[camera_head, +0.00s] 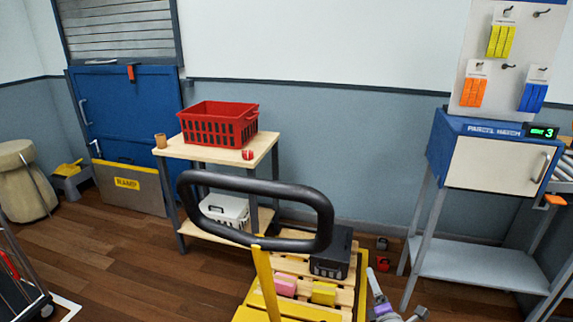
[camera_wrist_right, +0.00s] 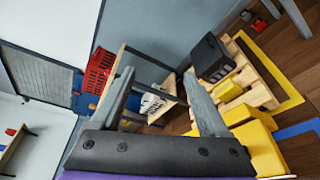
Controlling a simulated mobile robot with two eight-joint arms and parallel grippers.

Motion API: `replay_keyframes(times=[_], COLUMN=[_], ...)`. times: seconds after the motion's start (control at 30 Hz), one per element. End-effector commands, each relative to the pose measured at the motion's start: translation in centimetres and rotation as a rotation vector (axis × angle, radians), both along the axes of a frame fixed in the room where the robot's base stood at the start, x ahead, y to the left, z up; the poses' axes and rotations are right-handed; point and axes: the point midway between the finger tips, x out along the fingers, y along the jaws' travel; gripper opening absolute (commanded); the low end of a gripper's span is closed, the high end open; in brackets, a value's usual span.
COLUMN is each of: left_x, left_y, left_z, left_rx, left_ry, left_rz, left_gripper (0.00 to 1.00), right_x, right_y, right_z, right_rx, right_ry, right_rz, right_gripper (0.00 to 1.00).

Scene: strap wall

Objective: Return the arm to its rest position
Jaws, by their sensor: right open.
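My right gripper (camera_head: 396,297) shows at the bottom edge in the head view, low and just right of the yellow pallet truck. In the right wrist view its two grey fingers (camera_wrist_right: 160,78) are spread apart with nothing between them. Most of my right arm is out of the picture. My left gripper and arm are not in view.
The pallet truck's black handle (camera_head: 255,190) rises close in front. Its wooden pallet carries a black crate (camera_head: 333,252), a pink block (camera_head: 285,284) and a yellow block (camera_head: 324,293). A workbench (camera_head: 262,147) holds a red basket (camera_head: 225,123). A parcel hatch (camera_head: 495,165) stands right.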

Motion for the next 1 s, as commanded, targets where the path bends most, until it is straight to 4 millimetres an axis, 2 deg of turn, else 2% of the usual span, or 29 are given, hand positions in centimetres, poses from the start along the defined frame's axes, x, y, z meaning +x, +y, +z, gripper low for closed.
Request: replay_keyframes(times=[0.03,0.1,0.23,0.37,0.5,0.7,0.9,1.0], left_x=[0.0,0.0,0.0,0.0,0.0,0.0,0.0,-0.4], left_y=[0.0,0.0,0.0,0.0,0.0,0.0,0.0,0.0], left_z=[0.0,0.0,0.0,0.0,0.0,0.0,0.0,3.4], left_rx=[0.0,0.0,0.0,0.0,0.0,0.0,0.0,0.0], left_ry=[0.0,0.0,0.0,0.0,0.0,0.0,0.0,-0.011], left_rz=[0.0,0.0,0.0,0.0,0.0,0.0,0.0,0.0], left_gripper=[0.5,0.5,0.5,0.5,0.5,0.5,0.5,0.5], right_x=[-1.4,-3.4,-8.1,-14.0,-20.7,-28.7,-35.4,-35.6], right_y=[-0.3,-0.9,-1.3,-0.6,1.1,4.1,7.1,7.0], right_z=[1.2,2.1,2.5,1.7,0.1,-2.2,-3.9,-0.5], right_rx=[0.116,0.288,0.602,0.905,1.191,1.457,1.634,1.642], right_ry=[0.031,0.076,0.166,0.264,0.377,0.514,0.639,0.631], right_rz=[-0.068,-0.171,-0.363,-0.565,-0.782,-1.037,-1.261,-1.255], right_gripper=[0.78,0.78,0.78,0.78,0.78,0.78,0.78,0.78])
